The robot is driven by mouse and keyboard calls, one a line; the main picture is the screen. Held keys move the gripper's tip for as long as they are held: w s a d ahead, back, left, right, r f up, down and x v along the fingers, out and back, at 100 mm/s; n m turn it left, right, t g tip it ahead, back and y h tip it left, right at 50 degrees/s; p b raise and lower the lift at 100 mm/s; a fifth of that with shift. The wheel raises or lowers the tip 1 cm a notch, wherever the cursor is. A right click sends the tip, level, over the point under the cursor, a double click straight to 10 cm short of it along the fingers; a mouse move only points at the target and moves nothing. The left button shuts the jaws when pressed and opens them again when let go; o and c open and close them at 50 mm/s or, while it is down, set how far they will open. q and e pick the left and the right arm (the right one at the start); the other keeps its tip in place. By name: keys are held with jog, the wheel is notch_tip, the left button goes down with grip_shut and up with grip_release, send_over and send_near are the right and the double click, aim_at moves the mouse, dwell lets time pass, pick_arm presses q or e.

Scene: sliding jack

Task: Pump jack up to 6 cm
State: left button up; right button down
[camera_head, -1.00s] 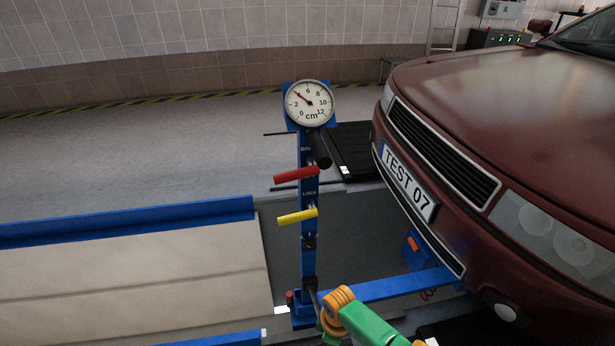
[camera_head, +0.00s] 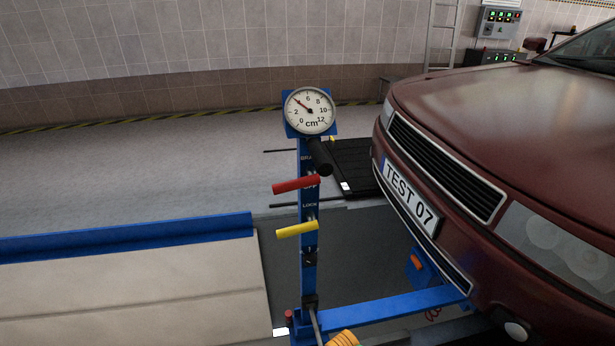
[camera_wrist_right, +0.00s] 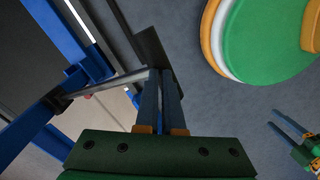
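The blue jack post (camera_head: 309,240) stands upright left of the car. Its round white gauge (camera_head: 311,111) has the needle at about 4 cm, between 2 and 6. A red lever (camera_head: 296,185) and a yellow lever (camera_head: 297,229) stick out left from the post. A black grip (camera_head: 319,158) sits just below the gauge. In the right wrist view, my right gripper (camera_wrist_right: 160,75) has its fingers closed around the black handle (camera_wrist_right: 150,45) at the end of a metal rod. My left gripper (camera_wrist_right: 271,117) shows at the right edge, fingers apart and empty.
The dark red car (camera_head: 470,130) with plate TEST 07 fills the right side. A blue jack arm (camera_head: 390,305) runs low toward it. A beige platform with a blue rail (camera_head: 120,238) lies left. Grey floor lies behind.

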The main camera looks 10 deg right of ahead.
jog(key=f+b, duration=0.1)
jog(key=f, duration=0.1)
jog(key=s+f+b, duration=0.1)
jog(key=f+b, duration=0.1)
jog(key=shift+f, duration=0.3)
jog(key=r+p, duration=0.2)
jog(key=w+r+p, duration=0.1)
jog(key=r+p, duration=0.1)
jog(key=r, duration=0.1)
jog(key=r+p, duration=0.2)
jog(key=shift+w+r, duration=0.25)
jog(key=shift+w, duration=0.1)
jog(key=w+r+p, duration=0.3)
jog(key=w+r, duration=0.1)
jog(key=r, duration=0.3)
jog(key=shift+w+r, duration=0.15)
jog(key=shift+r, duration=0.15)
jog(key=shift+a, duration=0.1)
jog(key=shift+s+f+b, duration=0.5)
jog(key=shift+s+f, duration=0.2)
jog(key=shift+f, duration=0.6)
jog(key=shift+s+f+b, duration=0.45)
jog(key=shift+s+f, duration=0.25)
jog(key=shift+f, duration=0.6)
jog(key=shift+s+f+b, duration=0.5)
jog(key=shift+s+f, duration=0.2)
jog(key=shift+f, duration=0.6)
